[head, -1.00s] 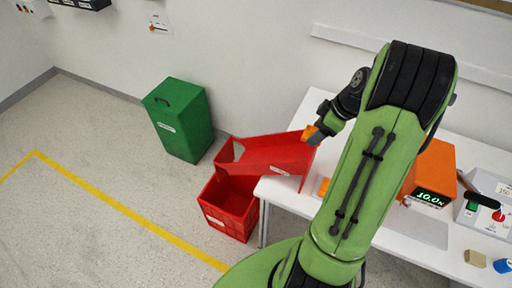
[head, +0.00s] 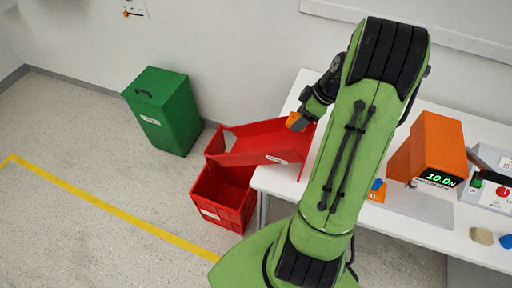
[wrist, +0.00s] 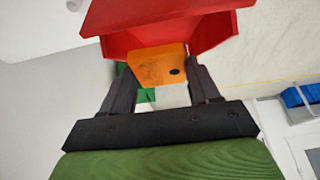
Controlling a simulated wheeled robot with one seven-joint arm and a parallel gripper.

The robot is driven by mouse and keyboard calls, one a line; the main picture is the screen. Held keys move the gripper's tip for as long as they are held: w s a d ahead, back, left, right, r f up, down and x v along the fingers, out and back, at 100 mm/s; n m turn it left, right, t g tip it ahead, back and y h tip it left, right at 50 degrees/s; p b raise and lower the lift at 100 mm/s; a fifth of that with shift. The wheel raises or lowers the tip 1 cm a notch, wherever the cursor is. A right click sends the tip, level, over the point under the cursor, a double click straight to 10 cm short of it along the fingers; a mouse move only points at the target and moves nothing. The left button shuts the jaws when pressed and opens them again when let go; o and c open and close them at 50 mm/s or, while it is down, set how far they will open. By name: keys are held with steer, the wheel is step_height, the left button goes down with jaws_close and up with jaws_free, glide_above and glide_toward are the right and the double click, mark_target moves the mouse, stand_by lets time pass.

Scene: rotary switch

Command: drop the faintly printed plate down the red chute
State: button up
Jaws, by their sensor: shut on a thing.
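An orange plate (wrist: 158,67) with a faint dark print and a dark round spot is held between the two fingers of my gripper (wrist: 162,88). In the head view the orange plate (head: 296,121) shows at the tip of my gripper (head: 304,114), by the upper right end of the red chute (head: 262,146). In the wrist view the red chute (wrist: 165,35) is just beyond the plate. Whether the plate touches the chute I cannot tell. The chute slopes down left from the table edge above a red crate (head: 211,212).
A green lidded bin (head: 172,115) stands on the floor left of the chute. On the white table (head: 408,225) are an orange device (head: 430,150) reading 10.0, a switch panel (head: 492,192) and small blocks. Open floor lies left, with a yellow line.

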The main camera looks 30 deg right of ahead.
steer(key=o, duration=1.1)
steer(key=shift+w, duration=0.1)
steer(key=shift+r, duration=0.1)
steer(key=p+v, duration=0.3)
steer(key=v, duration=1.2)
steer(key=shift+s+r+p, duration=0.3)
steer(key=shift+p, duration=0.1)
